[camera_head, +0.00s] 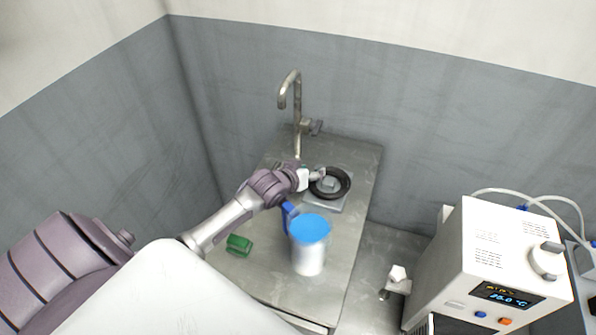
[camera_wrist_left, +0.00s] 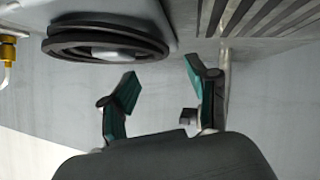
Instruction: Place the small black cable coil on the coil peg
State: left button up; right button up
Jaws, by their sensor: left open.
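The small black cable coil (camera_head: 347,192) lies on a light square plate (camera_head: 338,206) at the back of the metal counter. It is around a pale round centre piece, the coil peg (camera_head: 330,184), and looks flat. In the left wrist view the coil (camera_wrist_left: 70,48) is at the upper left, with the pale rounded peg (camera_wrist_left: 110,55) in its middle. My left gripper (camera_head: 318,174) is just left of the coil in the head view. In the wrist view its fingers (camera_wrist_left: 162,88) are apart, with nothing between them, and clear of the coil. My right gripper is not in view.
A canister with a blue lid (camera_head: 310,229) stands in front of the coil. A green block (camera_head: 239,245) lies left of it. A metal tap (camera_head: 297,110) rises behind. A white device with a display (camera_head: 490,265) stands at the right.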

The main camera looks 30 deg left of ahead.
pick_arm(q)
jog(key=v, duration=1.2)
jog(key=shift+f, duration=0.1)
